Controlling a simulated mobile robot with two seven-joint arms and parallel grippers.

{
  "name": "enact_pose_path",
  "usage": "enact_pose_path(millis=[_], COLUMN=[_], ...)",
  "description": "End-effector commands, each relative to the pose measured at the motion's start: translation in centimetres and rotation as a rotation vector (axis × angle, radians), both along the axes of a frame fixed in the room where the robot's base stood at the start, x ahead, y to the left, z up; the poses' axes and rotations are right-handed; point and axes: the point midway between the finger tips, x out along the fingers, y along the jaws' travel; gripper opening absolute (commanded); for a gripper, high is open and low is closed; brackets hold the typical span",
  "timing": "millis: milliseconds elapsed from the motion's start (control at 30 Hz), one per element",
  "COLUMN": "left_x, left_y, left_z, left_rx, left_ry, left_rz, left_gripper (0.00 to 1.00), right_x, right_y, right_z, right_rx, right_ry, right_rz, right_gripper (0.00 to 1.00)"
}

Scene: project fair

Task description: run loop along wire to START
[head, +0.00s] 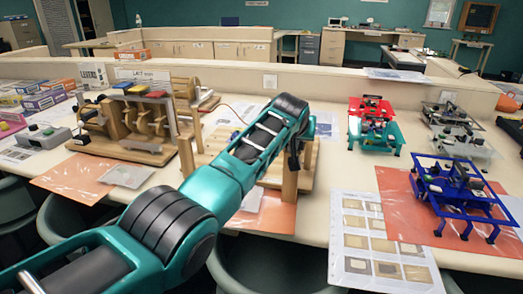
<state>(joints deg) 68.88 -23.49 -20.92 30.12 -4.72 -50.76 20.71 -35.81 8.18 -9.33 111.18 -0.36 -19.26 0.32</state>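My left arm reaches in from the lower left across the table. Its gripper (294,160) is a small dark shape pointing down, beside a wooden post (290,196). The fingers are too small and dark to tell if they are open or shut, or whether they hold a loop. The post stands on a wooden board (272,180), partly hidden behind my arm. A thin reddish wire or cable (232,109) curves behind my forearm. I cannot make out the loop, the bent game wire or a START mark. My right gripper is not in view.
A wooden machine with curved pieces (150,118) stands left of my arm. Blue (455,195), red (371,108) and teal frame models stand at the right. A sheet of sample squares (384,244) lies at the front. A low partition (340,92) runs along the back.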

Motion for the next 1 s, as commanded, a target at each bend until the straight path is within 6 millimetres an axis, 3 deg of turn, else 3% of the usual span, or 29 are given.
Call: enact_pose_path(millis=[33,67,367,767,1000], left_x=[0.0,0.0,0.0,0.0,0.0], left_y=[0.0,0.0,0.0,0.0,0.0], left_z=[0.0,0.0,0.0,0.0,1.1], left_rx=[0.000,0.000,0.000,0.000,-0.001], left_ry=[-0.001,-0.001,-0.001,0.000,-0.001], left_rz=[0.000,0.000,0.000,0.000,0.001], left_gripper=[0.08,0.29,0.57,0.60,0.60], right_x=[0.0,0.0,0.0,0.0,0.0], right_y=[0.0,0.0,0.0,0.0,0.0], right_z=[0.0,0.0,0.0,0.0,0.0], right_rx=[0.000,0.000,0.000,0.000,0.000], right_ry=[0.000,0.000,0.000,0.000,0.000], right_rz=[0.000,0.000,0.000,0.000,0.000], right_gripper=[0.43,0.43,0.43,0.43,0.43])
